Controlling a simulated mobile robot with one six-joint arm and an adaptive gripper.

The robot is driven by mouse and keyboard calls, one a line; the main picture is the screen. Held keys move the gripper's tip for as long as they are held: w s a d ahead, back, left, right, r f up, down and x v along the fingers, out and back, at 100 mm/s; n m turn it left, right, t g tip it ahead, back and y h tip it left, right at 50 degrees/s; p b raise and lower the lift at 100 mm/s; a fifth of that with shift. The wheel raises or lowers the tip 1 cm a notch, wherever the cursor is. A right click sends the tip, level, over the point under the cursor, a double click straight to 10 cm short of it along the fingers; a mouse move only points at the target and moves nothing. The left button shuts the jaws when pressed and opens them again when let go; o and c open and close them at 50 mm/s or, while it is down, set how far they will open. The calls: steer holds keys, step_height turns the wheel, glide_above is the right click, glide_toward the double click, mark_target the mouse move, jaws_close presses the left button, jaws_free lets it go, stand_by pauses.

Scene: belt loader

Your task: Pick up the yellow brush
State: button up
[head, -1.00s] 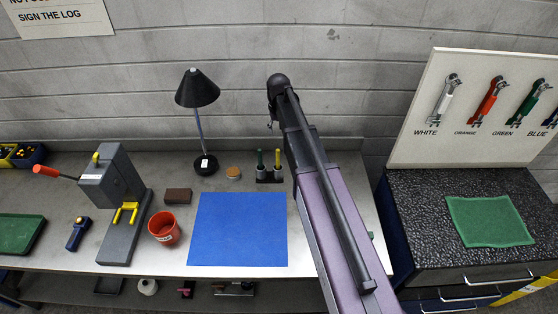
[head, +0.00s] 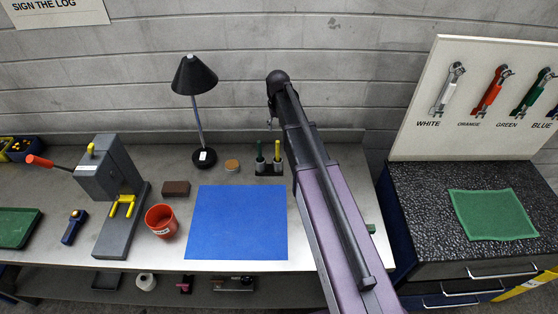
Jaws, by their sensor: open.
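The yellow brush (head: 277,151) stands upright in a small dark holder (head: 269,173) at the back of the metal bench. Only its yellow handle shows clearly, and its lower part sits in a grey cup. A green-handled brush (head: 260,150) stands just to its left in the same holder. My arm reaches up from the bottom right, passing close to the right of the holder. The arm's dark far end is above and behind the brushes in the picture. I cannot make out my gripper's fingers.
A blue mat (head: 238,223) lies clear in front of the holder. A round cork-coloured disc (head: 232,165), a black lamp (head: 195,76), a brown block (head: 176,188) and a red cup (head: 161,221) are left of it. A grey press (head: 112,180) stands further left.

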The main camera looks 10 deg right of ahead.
mark_target(278, 141)
steer(key=shift+f+b, duration=2.5)
steer(key=shift+f, duration=0.25)
steer(key=shift+f, duration=0.15)
steer(key=shift+a+f+b, duration=0.1)
steer(key=shift+f+b, duration=2.35)
steer(key=shift+b, duration=0.15)
jaws_close()
